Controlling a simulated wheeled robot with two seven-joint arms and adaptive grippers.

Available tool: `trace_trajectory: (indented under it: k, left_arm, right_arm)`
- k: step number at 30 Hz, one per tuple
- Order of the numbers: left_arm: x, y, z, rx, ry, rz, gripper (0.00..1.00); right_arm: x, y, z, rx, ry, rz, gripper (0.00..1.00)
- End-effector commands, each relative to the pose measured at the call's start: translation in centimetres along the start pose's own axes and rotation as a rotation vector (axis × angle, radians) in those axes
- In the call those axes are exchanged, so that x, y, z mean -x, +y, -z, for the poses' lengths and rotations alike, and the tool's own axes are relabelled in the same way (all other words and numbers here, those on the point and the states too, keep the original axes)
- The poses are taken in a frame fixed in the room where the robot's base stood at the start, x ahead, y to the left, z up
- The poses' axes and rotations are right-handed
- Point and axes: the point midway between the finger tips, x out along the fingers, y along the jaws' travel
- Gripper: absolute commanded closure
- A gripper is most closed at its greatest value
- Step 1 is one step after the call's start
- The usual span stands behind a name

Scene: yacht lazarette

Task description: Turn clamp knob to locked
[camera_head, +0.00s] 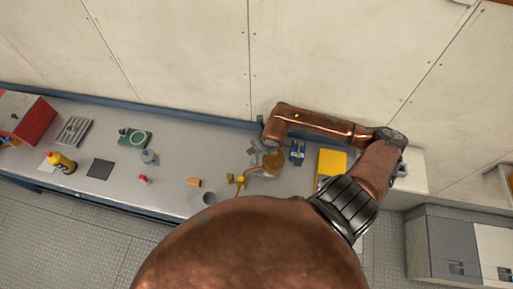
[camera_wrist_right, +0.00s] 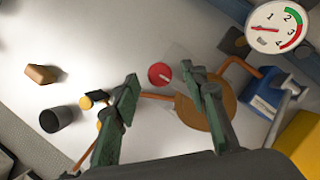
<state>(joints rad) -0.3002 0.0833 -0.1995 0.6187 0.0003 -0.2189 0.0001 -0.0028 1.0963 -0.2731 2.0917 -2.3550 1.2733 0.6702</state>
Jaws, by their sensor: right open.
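A round red knob (camera_wrist_right: 160,75) with a white pointer line shows in the right wrist view; I take it to be the clamp knob. It lies between and beyond the fingertips of my right gripper (camera_wrist_right: 164,78), whose two green fingers are spread apart and empty. I cannot tell the height between fingers and knob. A copper-coloured pipe and an orange-brown disc (camera_wrist_right: 207,108) are beside it, the disc partly behind the right finger. In the head view the disc (camera_head: 273,160) sits below my right wrist, and the knob cannot be made out. My left gripper is not in view.
A dial gauge (camera_wrist_right: 277,27), a blue part (camera_wrist_right: 265,92) and a yellow box (camera_head: 331,161) stand right of the disc. An orange block (camera_head: 194,182) and grey cup (camera_head: 209,198) lie left. The bench (camera_head: 180,200) runs along the wall.

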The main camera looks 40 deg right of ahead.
Motion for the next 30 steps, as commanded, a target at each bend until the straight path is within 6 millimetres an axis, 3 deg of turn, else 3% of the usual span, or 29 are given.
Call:
trace_trajectory:
  k: [15,21,30]
  left_arm:
    - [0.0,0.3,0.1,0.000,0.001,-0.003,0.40]
    - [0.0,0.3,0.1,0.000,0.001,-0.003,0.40]
    - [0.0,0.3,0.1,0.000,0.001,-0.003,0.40]
  right_arm:
    - [9.6,0.0,0.0,0.001,-0.001,0.000,0.60]
    - [11.1,0.0,0.1,0.001,0.002,0.000,0.60]
    - [11.2,0.0,0.1,0.000,0.002,0.000,0.60]
